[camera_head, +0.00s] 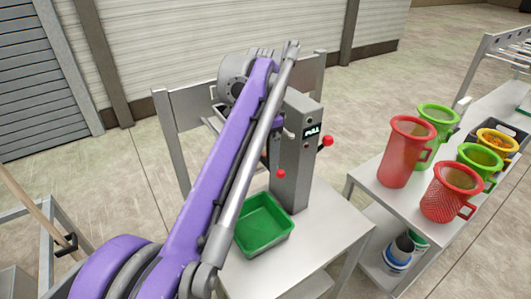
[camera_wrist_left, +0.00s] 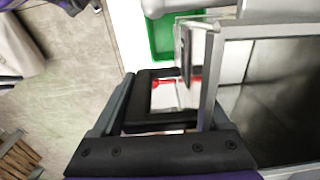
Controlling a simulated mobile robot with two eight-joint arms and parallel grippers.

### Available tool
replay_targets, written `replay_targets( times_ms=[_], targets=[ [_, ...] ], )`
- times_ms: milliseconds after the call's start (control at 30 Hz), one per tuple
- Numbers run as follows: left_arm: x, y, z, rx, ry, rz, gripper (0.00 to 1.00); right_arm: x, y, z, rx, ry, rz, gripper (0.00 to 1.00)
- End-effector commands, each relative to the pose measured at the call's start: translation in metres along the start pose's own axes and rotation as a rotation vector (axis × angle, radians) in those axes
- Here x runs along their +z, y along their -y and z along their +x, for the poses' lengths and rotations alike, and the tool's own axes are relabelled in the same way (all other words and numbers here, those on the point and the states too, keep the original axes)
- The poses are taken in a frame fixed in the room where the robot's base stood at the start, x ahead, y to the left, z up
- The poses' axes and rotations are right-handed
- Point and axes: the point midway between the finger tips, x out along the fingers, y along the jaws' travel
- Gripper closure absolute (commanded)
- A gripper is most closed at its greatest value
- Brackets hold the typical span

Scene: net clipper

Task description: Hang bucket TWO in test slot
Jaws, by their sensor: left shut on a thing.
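In the head view my purple left arm reaches up over the test stand and hides the gripper and box. The grey test column (camera_head: 296,150) has a display reading "PULL" and red knobs; its slot is hidden. My right gripper is not in view.
A green tray (camera_head: 264,226) lies on the white table (camera_head: 325,236) at the column's foot; it also shows in the wrist view (camera_wrist_left: 162,36). At right, a second table (camera_head: 405,207) holds several red and green buckets (camera_head: 407,155). A metal rack stands behind them.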

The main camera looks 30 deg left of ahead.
Motion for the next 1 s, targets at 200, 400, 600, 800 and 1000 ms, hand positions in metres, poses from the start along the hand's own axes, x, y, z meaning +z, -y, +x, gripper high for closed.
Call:
replay_targets(
  times_ms=[200, 400, 600, 800, 1000],
  targets=[
    [0.0, 0.0, 0.001, 0.0, 0.0, 0.0, 1.0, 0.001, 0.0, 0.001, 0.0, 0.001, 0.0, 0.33],
    [0.0, 0.0, 0.005, 0.0, 0.001, 0.0, 1.0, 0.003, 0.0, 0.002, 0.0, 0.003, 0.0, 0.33],
    [0.0, 0.0, 0.009, 0.0, 0.001, 0.0, 1.0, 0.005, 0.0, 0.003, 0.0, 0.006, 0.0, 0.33],
    [0.0, 0.0, 0.012, 0.0, 0.001, 0.0, 1.0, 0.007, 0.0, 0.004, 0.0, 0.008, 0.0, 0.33],
    [0.0, 0.0, 0.016, 0.0, 0.0, 0.0, 1.0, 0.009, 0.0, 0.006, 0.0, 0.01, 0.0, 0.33]
  ],
)
